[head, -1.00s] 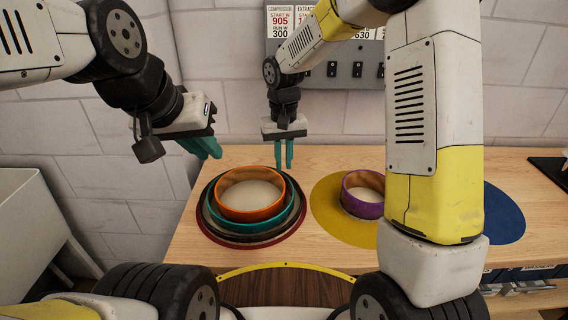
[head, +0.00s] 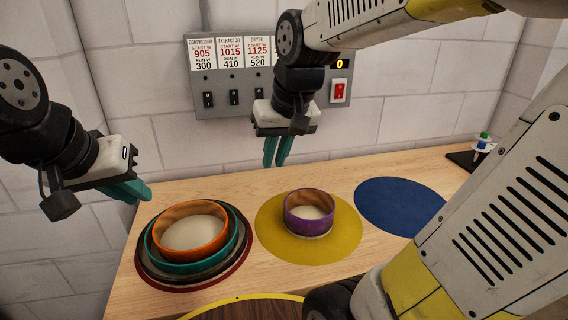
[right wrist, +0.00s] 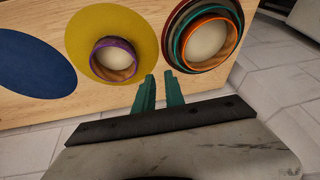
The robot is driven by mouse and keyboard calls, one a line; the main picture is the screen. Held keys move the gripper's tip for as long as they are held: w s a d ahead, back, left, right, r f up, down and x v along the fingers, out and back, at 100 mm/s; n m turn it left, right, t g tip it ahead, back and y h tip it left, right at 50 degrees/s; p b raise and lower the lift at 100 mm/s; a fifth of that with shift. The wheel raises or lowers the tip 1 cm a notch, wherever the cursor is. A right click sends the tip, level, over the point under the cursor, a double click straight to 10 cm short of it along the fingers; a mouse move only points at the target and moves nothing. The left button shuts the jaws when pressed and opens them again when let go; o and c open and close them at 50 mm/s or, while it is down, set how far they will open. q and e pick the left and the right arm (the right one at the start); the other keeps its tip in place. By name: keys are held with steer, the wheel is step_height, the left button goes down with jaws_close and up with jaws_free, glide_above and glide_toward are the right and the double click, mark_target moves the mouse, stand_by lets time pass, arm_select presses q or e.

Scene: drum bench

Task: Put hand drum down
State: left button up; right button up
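An orange-rimmed drum (head: 160,222) sits nested inside a teal ring (head: 236,240) and darker rings on a dark red round mat (head: 228,275). A smaller purple drum (head: 308,224) stands on a yellow round mat (head: 270,240). My right gripper (head: 273,165) hangs fingers down near the purple drum, to its left in the head view; the right wrist view (right wrist: 158,80) shows its teal fingers a little apart with nothing between them. My left gripper (head: 143,193) is beyond the stack's left side, apart from it; its finger gap is hidden.
A bare blue round mat (head: 400,203) lies right of the yellow one. A black holder (head: 466,160) with coloured handles stands at the far right. A wall panel (head: 215,85) with switches is behind the bench. A dark wooden round piece with yellow edging (head: 245,308) is in front.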

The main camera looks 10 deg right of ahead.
steer(key=s+d+t, duration=0.2)
steer(key=s+d, duration=0.1)
steer(key=s, duration=0.4)
steer(key=shift+r+m+y, duration=0.25)
steer(key=shift+m+y, duration=0.05)
steer(key=shift+m, duration=0.1)
